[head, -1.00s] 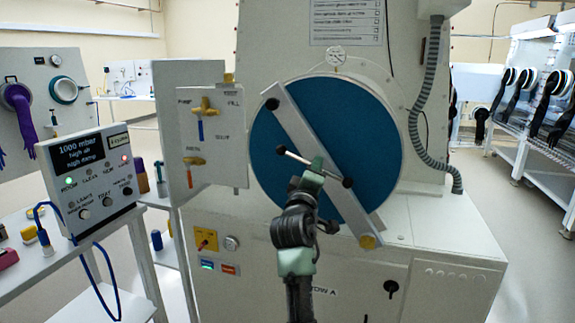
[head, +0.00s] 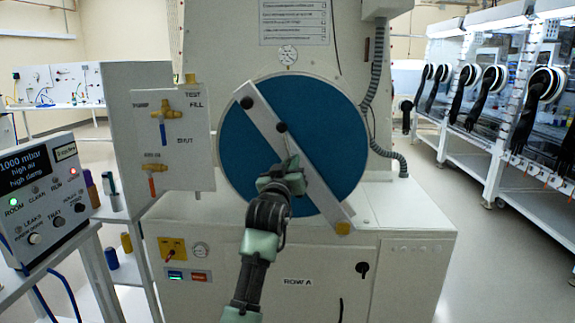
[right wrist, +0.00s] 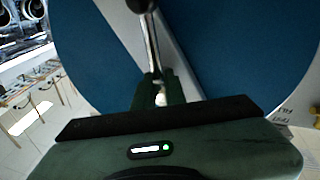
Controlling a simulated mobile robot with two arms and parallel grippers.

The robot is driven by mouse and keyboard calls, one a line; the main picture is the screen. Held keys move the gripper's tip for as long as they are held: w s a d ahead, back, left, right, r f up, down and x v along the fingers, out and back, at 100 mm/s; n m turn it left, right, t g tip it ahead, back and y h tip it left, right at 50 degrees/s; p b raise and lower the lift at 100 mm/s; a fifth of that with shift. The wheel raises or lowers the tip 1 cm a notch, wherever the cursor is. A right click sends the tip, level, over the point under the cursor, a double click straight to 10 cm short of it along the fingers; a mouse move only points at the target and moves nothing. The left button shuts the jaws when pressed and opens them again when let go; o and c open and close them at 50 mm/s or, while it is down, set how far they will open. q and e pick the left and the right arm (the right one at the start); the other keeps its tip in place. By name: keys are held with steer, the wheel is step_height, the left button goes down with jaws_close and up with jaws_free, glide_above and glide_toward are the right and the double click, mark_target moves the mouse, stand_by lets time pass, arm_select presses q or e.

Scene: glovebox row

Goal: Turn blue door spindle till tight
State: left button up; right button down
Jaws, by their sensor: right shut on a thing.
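The round blue door (head: 245,160) is on the front of the pale chamber, with a diagonal grey bar (head: 317,190) across it. At the bar's middle is the spindle's handle rod (head: 287,147), ending in a black knob (head: 281,127). The rod stands steep, leaning slightly left. My right gripper (head: 284,168) is shut on the rod and hides its lower part and the spindle centre. In the right wrist view, the rod (right wrist: 152,45) runs from the knob at the top down between my right fingers (right wrist: 159,92). My left gripper is not in view.
A valve panel (head: 165,125) with brass taps stands left of the door. A grey control box (head: 45,195) is at the left. A ribbed hose (head: 375,85) hangs right of the door. Floor (head: 430,190) is open at the right, before gloveboxes (head: 500,100).

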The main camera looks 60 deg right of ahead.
steer(key=shift+w+r+m, duration=0.1)
steer(key=shift+w+m, duration=0.05)
steer(key=shift+m, duration=0.95)
steer(key=m, duration=0.3)
steer(key=shift+r+g+y, duration=0.1)
steer(key=shift+g+y, duration=0.2)
steer(key=shift+g, duration=0.1)
steer(key=m+p, duration=0.1)
steer(key=m, duration=0.3)
steer(key=shift+y, duration=0.3)
steer(key=shift+m+g, duration=0.3)
steer(key=shift+g, duration=0.1)
steer(key=c, duration=1.5)
jaws_free()
